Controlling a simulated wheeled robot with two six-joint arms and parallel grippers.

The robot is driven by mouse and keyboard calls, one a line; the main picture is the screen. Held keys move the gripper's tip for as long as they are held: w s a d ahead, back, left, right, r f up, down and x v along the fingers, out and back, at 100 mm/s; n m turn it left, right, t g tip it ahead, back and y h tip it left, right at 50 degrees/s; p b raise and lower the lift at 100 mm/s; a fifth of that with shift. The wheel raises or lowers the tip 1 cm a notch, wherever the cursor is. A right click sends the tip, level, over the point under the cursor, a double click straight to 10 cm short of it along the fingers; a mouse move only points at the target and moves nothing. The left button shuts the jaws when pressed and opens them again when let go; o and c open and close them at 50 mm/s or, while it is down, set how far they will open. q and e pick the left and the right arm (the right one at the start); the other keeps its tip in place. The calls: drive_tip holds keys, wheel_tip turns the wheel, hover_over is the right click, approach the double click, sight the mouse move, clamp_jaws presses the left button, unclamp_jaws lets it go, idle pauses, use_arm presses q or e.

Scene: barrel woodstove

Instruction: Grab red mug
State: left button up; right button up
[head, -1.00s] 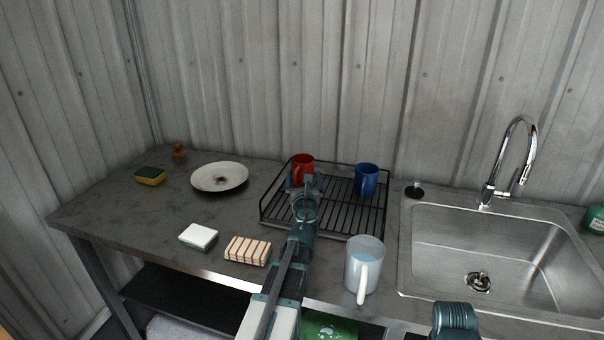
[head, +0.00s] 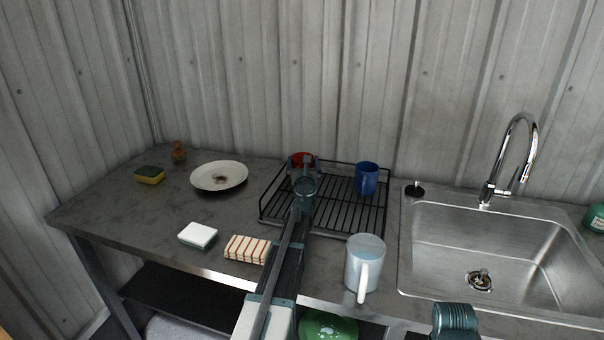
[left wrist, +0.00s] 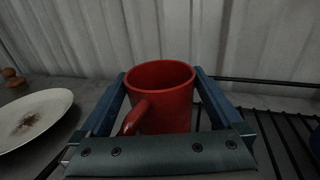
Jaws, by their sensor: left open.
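The red mug (head: 301,157) stands upright at the back left of the black dish rack, mostly hidden behind my left gripper in the head view. My left gripper (head: 303,163) reaches over the rack to it. In the left wrist view the red mug (left wrist: 172,108) sits between the two blue fingers of my left gripper (left wrist: 160,80), one on each side. The jaws are open. The mug's handle points toward the gripper's palm, to the lower left. I cannot tell whether either finger touches the mug. My right gripper is not in view.
The dish rack (head: 349,228) also holds a blue mug (head: 367,180) at right. A stained plate (head: 219,175), sponge (head: 150,175), white block (head: 197,236) and striped cloth (head: 247,249) lie left.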

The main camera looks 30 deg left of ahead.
use_arm(q)
drive_tip(key=c, duration=1.4)
drive_tip(key=shift+o, duration=0.2)
drive_tip(key=shift+r+p, duration=0.75)
drive_tip(key=s+d+r+p, duration=0.3)
drive_tip(key=s+d, duration=0.7)
drive_tip(key=s, duration=0.2)
drive_tip(key=shift+d+r, duration=0.2)
drive_tip(key=shift+r, duration=0.05)
